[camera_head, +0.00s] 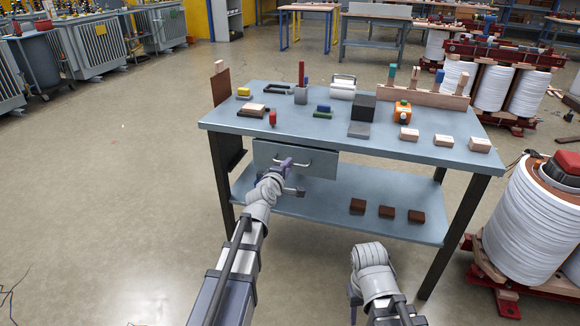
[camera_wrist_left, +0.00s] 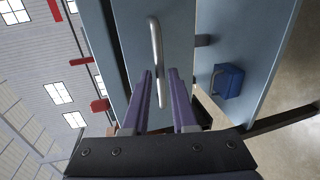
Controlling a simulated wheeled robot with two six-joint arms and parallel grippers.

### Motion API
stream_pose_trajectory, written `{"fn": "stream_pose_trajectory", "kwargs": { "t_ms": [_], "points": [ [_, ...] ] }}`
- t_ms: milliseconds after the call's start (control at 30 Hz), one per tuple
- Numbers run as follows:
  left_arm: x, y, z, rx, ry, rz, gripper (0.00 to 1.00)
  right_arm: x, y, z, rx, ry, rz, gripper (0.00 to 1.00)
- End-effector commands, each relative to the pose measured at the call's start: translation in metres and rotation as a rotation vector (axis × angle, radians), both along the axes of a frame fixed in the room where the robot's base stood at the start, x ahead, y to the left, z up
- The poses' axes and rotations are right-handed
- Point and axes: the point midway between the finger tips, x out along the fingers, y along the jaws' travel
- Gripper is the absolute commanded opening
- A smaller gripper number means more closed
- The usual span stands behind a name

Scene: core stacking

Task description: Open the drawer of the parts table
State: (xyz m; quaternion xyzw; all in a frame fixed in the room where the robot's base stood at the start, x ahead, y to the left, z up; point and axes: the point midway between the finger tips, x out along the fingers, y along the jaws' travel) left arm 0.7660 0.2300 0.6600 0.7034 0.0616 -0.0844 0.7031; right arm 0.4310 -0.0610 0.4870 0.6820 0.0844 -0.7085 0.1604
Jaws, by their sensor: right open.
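The parts table (camera_head: 215,120) has a grey-blue top. Its drawer front (camera_head: 322,165) sits close under the front edge of the top, at the left, and looks shut. The silver bar handle (camera_head: 300,164) is on the drawer front; in the left wrist view the handle (camera_wrist_left: 155,50) runs lengthwise ahead of the fingers. My left gripper (camera_head: 287,174) is at the drawer; its two purple fingers (camera_wrist_left: 161,78) are apart, with the near end of the handle between them. Contact cannot be told. My right gripper (camera_head: 354,304) is low in front of the table, mostly hidden behind its wrist.
Several blocks and parts, including a black box (camera_head: 363,108), stand on the tabletop. Dark red-brown blocks (camera_head: 387,211) lie on the lower shelf (camera_head: 320,205). White coils (camera_head: 530,215) stand close to the table's right. The floor (camera_head: 110,190) at left is clear.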

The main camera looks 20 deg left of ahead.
Motion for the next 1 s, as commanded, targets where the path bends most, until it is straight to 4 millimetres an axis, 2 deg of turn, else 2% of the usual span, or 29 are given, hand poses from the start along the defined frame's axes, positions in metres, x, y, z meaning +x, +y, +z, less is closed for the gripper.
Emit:
{"fn": "stream_pose_trajectory", "kwargs": {
  "t_ms": [33, 200, 467, 700, 1000],
  "points": [
    [0.012, 0.000, -0.004, 0.001, 0.000, -0.001, 0.26, 0.000, 0.000, -0.004, 0.000, 0.000, 0.000, 0.50],
    [0.028, -0.001, -0.006, 0.001, 0.000, -0.001, 0.26, 0.000, 0.000, -0.006, 0.001, 0.000, 0.001, 0.50],
    [0.029, -0.002, -0.006, 0.001, 0.000, -0.001, 0.26, 0.000, 0.000, -0.006, 0.001, 0.000, 0.001, 0.50],
    [0.028, -0.002, -0.006, 0.001, 0.000, -0.001, 0.00, 0.000, 0.000, -0.006, 0.001, 0.000, 0.001, 0.50],
    [0.028, -0.001, -0.006, 0.001, 0.000, 0.000, 0.00, 0.000, 0.000, -0.006, 0.001, 0.000, 0.001, 0.50]
  ]
}}
